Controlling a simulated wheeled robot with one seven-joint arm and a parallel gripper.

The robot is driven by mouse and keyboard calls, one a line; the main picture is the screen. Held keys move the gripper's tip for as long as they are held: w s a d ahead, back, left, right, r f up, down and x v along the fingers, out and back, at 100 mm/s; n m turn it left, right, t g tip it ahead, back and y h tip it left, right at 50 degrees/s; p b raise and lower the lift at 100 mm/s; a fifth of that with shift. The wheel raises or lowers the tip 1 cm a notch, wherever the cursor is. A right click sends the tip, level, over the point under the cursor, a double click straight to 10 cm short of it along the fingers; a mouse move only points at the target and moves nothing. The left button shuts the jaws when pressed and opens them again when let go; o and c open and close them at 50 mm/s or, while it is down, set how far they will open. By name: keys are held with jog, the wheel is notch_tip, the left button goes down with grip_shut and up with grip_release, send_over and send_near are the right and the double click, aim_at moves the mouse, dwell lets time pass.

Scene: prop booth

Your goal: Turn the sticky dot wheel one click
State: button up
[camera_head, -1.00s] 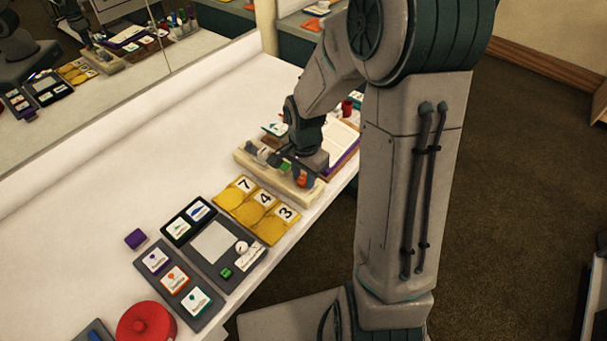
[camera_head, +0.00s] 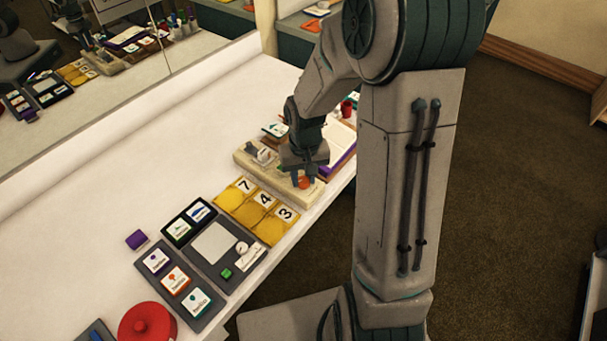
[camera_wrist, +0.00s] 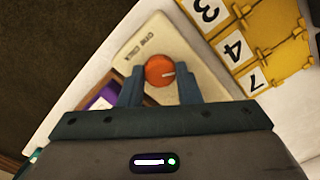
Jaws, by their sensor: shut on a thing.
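The sticky dot wheel is a round orange knob with a pale mark on it (camera_wrist: 158,71). It sits on a cream base (camera_wrist: 152,43) lettered "ONE CLICK". In the head view the orange wheel (camera_head: 304,182) shows at the near right end of the cream base (camera_head: 250,166), under my gripper (camera_head: 304,174). In the wrist view my gripper (camera_wrist: 160,84) has one finger on each side of the wheel and is shut on it. The wheel's lower side, where the fingers close, is partly hidden.
A yellow tray (camera_head: 240,211) with cards 7, 4 and 3 lies close beside the base. A purple-edged box (camera_head: 343,160) stands behind it. Dark card trays (camera_head: 205,318) and a red round container (camera_head: 147,325) are nearer. The white table's left part is clear; a mirror runs along the back.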

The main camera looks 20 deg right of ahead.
aim_at(304, 179)
jog(key=n+p, duration=0.1)
jog(key=n, duration=0.4)
jog(key=shift+w+r+n, duration=0.1)
jog(key=shift+n, duration=0.2)
dwell(0.4)
jog(key=o, duration=1)
jog(key=shift+c, duration=0.2)
notch_tip(304, 179, up, 14)
jog(key=shift+p, duration=0.35)
jog(key=shift+d, duration=0.1)
